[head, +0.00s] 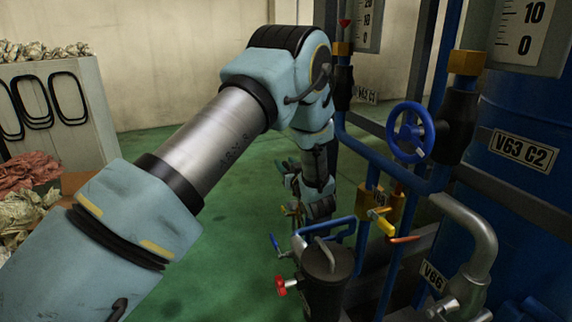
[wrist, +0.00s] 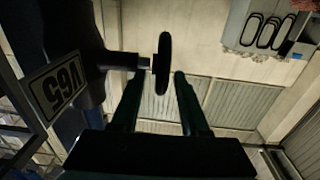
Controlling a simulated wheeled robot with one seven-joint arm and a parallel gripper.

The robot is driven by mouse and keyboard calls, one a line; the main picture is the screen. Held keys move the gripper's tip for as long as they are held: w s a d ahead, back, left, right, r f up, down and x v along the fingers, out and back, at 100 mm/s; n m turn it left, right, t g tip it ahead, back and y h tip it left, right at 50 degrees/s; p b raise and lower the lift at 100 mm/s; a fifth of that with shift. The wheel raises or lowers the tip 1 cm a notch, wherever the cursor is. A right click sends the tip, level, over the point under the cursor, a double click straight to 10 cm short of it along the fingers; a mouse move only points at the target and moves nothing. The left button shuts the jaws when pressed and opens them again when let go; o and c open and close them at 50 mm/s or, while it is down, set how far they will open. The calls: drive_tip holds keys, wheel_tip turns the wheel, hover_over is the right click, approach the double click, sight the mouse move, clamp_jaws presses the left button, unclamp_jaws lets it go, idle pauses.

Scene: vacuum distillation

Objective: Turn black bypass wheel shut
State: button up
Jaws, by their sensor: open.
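In the wrist view, a black wheel (wrist: 162,64) shows nearly edge-on, on a short stem from dark pipework at the left. My gripper (wrist: 158,80) is open, with one finger on each side of the wheel's near rim in the picture. I cannot tell whether either finger touches it. A plate marked V65 (wrist: 58,88) sits left of the wheel, upside down in this view. In the head view my arm reaches down beside the pipework; the black wheel and my fingertips cannot be made out there.
In the head view a blue wheel (head: 410,132) stands out from the blue pipes. A dark canister (head: 326,275) and a red-handled valve (head: 283,285) are below my arm. A blue tank (head: 525,170) is at right. Green floor (head: 180,145) is clear behind my arm.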

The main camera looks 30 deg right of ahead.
drive_tip(key=shift+c, duration=0.3)
clamp_jaws()
drive_tip(key=shift+s+f+t+b, duration=0.1)
drive_tip(key=shift+f+t+b, duration=0.3)
drive_tip(key=shift+b, duration=0.7)
drive_tip(key=shift+s+r+t+b, duration=0.1)
drive_tip(key=shift+r+t+b, duration=0.25)
drive_tip(key=shift+t, duration=0.05)
drive_tip(key=shift+o, duration=0.3)
unclamp_jaws()
